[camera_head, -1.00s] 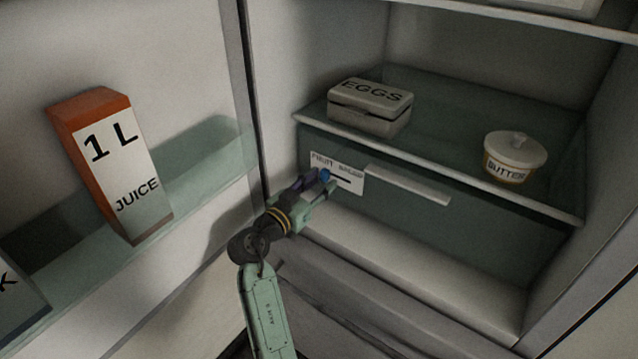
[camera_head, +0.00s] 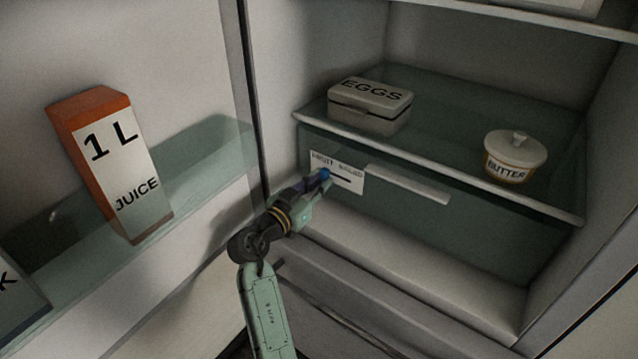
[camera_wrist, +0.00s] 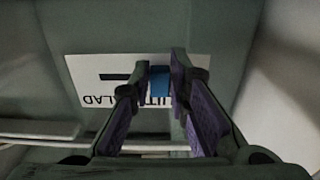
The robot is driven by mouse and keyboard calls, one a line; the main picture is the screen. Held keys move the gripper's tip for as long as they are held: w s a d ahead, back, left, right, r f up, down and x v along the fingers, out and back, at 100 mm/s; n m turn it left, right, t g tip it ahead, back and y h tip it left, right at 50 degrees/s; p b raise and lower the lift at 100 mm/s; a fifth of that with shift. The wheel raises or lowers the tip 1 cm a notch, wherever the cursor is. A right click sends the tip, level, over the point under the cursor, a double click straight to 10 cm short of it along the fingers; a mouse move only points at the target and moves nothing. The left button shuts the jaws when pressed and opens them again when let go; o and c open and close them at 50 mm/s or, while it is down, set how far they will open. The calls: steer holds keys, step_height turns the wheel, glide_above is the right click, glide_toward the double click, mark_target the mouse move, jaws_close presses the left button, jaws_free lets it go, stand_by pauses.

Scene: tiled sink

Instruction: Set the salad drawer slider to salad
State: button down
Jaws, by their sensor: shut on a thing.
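The salad drawer (camera_head: 420,215) is a dark, see-through front under the glass shelf. Its white label (camera_head: 350,186) reads FRUIT on the left and SALAD on the right, with a dark slot below the words. The blue slider knob (camera_head: 325,173) is at the FRUIT end of the slot. The label looks upside down in the wrist view (camera_wrist: 88,70), with the bare slot running left toward SALAD. My gripper (camera_head: 319,182) is shut on the knob, with a purple-padded finger at either side of it in the wrist view (camera_wrist: 160,76).
A pale drawer handle (camera_head: 408,185) sticks out right of the label. An egg box (camera_head: 368,112) and a butter dish (camera_head: 514,160) stand on the shelf (camera_head: 460,187) above. The open door at left holds a juice carton (camera_head: 120,170).

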mark_target(348, 185)
steer(key=s+d, duration=0.1)
steer(key=s+d+b, duration=0.1)
steer(key=d, duration=0.1)
steer(key=s+d+b, duration=0.1)
steer(key=shift+s+d, duration=0.25)
steer(key=shift+d, duration=0.15)
steer(key=c, duration=1.5)
jaws_free()
steer(key=shift+d, duration=0.1)
steer(key=shift+s+a, duration=0.1)
steer(key=shift+a, duration=0.15)
steer(key=shift+v, duration=5.8)
